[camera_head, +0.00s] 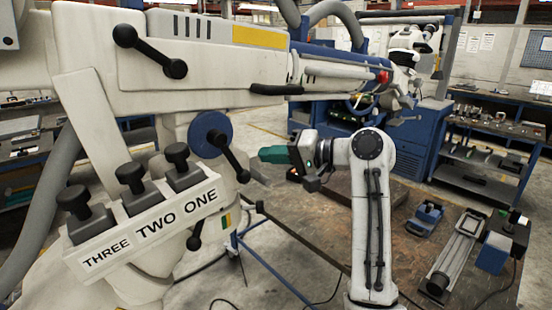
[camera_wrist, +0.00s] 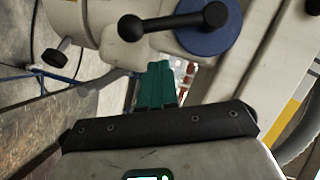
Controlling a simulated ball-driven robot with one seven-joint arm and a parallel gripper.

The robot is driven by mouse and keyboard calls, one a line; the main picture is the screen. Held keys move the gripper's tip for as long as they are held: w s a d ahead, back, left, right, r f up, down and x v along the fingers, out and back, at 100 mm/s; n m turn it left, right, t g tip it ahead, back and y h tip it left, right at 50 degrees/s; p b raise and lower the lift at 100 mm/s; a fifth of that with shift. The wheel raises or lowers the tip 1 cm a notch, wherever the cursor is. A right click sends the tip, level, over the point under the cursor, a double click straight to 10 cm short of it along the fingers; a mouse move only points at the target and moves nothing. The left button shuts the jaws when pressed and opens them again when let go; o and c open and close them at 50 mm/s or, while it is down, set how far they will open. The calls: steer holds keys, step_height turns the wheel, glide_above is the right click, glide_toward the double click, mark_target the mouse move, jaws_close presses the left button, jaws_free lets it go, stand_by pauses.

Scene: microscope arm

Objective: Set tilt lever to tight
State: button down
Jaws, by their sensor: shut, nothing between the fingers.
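A black ball-ended lever (camera_head: 232,160) sits on a blue disc (camera_head: 210,134) on the white microscope arm; it also shows in the wrist view (camera_wrist: 172,24), across the top. In the head view it slants down to the right. Another black lever (camera_head: 150,52) is higher up on the white housing. No label shows which is the tilt lever or which position is tight. My gripper (camera_head: 262,154) has teal fingers, shut and empty. It is just right of the blue-disc lever. In the wrist view its fingertips (camera_wrist: 160,66) point toward that lever, with a visible gap.
Three black knobs on a block (camera_head: 150,228) labelled THREE, TWO, ONE stand at lower left. A small black handle (camera_head: 197,232) hangs below the blue disc. A workbench (camera_head: 410,250) with tools is at right. Free air lies between my gripper and the white column.

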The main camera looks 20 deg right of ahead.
steer(key=b+v, duration=0.3)
steer(key=v, duration=0.7)
steer(key=shift+a, duration=0.15)
steer(key=s+a+f+g+h, duration=0.15)
steer(key=s+f, duration=0.25)
steer(key=f, duration=0.7)
steer(key=s+f+g+h+b, duration=0.1)
steer(key=s+f+g+h, duration=0.15)
steer(key=f, duration=0.85)
steer(key=s+a+f+g+h, duration=0.15)
steer(key=s+f, duration=0.25)
steer(key=f, duration=0.7)
steer(key=s+f+n+g+h, duration=0.1)
steer(key=s+f, duration=0.4)
steer(key=s, duration=0.4)
steer(key=s+d+f+n+g+h, duration=0.1)
steer(key=s+f+n+g+h, duration=0.1)
steer(key=s+f, duration=0.4)
steer(key=s+f+n+g+h+b, duration=0.1)
steer(key=s+f, duration=0.4)
steer(key=s, duration=0.7)
steer(key=shift+d+f+g+h, duration=0.3)
steer(key=shift+g+h, duration=0.35)
steer(key=shift+s, duration=0.1)
